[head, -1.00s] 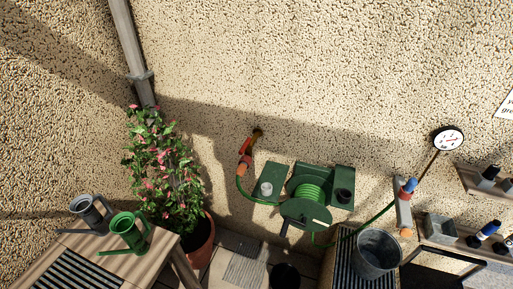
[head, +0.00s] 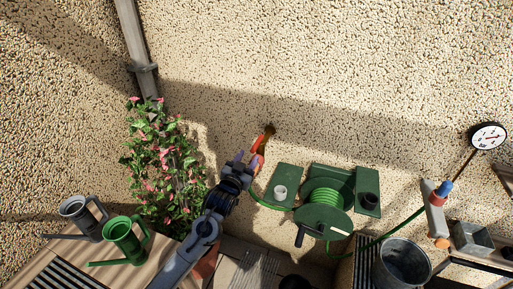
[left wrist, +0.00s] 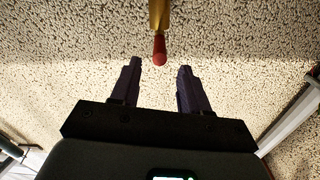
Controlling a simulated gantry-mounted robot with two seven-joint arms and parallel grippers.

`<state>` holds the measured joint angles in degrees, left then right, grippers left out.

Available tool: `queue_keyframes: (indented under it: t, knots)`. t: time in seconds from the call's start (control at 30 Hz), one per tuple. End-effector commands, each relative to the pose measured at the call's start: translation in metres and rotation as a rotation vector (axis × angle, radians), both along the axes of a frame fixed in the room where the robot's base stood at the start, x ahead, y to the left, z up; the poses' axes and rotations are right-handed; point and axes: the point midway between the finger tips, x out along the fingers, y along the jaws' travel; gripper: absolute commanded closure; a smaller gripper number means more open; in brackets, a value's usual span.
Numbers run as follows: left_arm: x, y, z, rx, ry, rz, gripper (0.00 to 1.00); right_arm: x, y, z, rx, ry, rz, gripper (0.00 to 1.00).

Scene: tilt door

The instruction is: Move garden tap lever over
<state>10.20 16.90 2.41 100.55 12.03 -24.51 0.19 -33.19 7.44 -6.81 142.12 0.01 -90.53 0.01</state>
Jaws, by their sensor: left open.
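The garden tap (head: 268,131) sticks out of the pebbled wall in the middle of the head view, with its red lever (head: 257,142) near it. A green hose runs from below the tap. My left gripper (head: 247,160) is just below and left of the lever, partly hiding the tap's lower part. In the left wrist view the gripper's two dark fingers (left wrist: 159,66) are apart with nothing between them. The red lever end (left wrist: 159,48) and the brass part (left wrist: 159,14) lie just beyond the fingertips, roughly centred on the gap. My right gripper is not in view.
A green hose reel (head: 325,207) hangs right of the tap, between green side shelves. A flowering plant (head: 165,165) stands left of my arm. A green watering can (head: 123,240) and a grey one (head: 82,215) stand on a table. A metal bucket (head: 403,262) is at lower right.

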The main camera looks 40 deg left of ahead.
Motion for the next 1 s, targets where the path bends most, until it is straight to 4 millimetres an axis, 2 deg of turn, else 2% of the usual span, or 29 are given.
queue_keyframes:
  t: [0.2, 0.43, 0.6, 0.93, 0.97, 1.0]
  knots:
    - [0.036, 0.011, 0.0, 0.0, 0.0, 0.0, 0.55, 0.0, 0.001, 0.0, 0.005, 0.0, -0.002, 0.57]
    - [0.063, 0.019, 0.0, 0.001, 0.001, -0.001, 0.55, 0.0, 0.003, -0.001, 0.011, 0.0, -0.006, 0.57]
    - [0.072, 0.021, -0.001, 0.0, 0.003, -0.002, 0.55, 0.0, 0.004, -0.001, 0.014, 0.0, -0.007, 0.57]
    - [0.074, 0.022, -0.001, 0.001, 0.002, -0.002, 0.55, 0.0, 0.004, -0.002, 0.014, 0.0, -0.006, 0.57]
    - [0.074, 0.022, -0.001, 0.001, 0.002, -0.002, 0.56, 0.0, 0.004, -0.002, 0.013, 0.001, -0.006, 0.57]
    - [0.074, 0.022, -0.001, 0.001, 0.002, -0.002, 0.62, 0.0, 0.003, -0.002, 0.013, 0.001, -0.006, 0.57]
